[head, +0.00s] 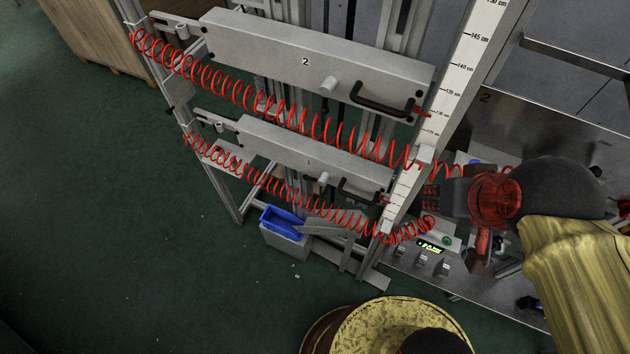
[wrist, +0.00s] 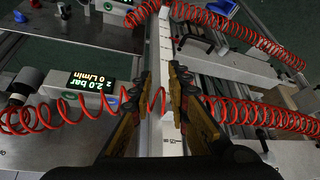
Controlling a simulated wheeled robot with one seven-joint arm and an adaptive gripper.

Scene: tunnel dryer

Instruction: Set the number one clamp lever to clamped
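The lower grey beam marked 1 (head: 285,145) hangs on the frame, with a black handle (head: 358,192) and a short pale peg (head: 324,178) on its front. I cannot tell for certain which part is the number one clamp lever; a small dark part shows beside the peg. My gripper (head: 432,196) is to the right of this beam, close to the white scale post. In the wrist view my gripper (wrist: 158,92) has its fingers apart, on either side of the pale post (wrist: 160,50) as seen. Nothing is visibly held.
A beam marked 2 (head: 300,50) hangs above. Red coiled hoses (head: 260,95) run along both beams, and one crosses between my fingers in the wrist view. A lit display (wrist: 92,88) reads 2.0 bar, 0 L/min. A blue bin (head: 285,222) stands below. Green floor at left is clear.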

